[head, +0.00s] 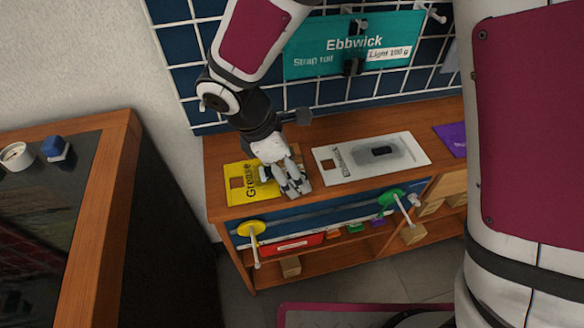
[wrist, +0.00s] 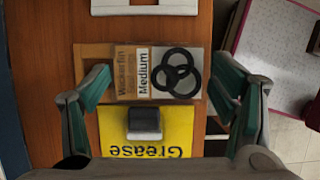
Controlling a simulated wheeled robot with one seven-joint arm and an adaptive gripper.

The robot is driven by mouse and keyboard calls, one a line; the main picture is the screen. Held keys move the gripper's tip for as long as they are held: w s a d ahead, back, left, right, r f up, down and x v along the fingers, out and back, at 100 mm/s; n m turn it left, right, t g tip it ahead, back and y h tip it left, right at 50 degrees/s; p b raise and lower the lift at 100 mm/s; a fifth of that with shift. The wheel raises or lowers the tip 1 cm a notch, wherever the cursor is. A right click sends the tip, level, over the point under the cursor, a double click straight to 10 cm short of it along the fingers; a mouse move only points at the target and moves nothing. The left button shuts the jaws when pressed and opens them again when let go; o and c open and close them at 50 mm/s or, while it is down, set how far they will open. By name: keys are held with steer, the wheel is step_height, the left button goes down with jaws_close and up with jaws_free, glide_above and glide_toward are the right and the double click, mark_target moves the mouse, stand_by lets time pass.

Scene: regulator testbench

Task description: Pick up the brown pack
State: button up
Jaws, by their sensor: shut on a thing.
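The brown pack (wrist: 128,75) shows in the wrist view as a flat pack with a brown label, a pale strip reading "Medium", and black rings on its right part. My gripper (wrist: 161,76) has one finger at each of its short sides, and is shut on it. In the head view my gripper (head: 293,187) points down over the left end of the wooden shelf top, and hides most or all of the pack there. I cannot tell whether the pack is clear of the surface.
A yellow "Grease" card (head: 238,194) lies beside my gripper; a small dark block (wrist: 144,123) is on it. A white card (head: 330,170) with a dark item lies to the right, then a purple card (head: 452,137). A blue tiled wall with a teal "Ebbwick" sign (head: 300,62) stands behind.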

steer(key=shift+r, duration=0.65)
step_height(320, 180, up, 2)
steer(key=shift+r+p, duration=0.15)
steer(key=shift+p, duration=0.45)
steer(key=s+d, duration=0.2)
steer(key=s, duration=0.5)
steer(key=s+d+r+p, duration=0.1)
steer(key=s+d, duration=0.1)
steer(key=s, duration=0.6)
steer(key=shift+s+r+p, duration=0.15)
steer(key=shift+s+p, duration=0.05)
steer(key=shift+p, duration=0.1)
steer(key=shift+d, duration=0.1)
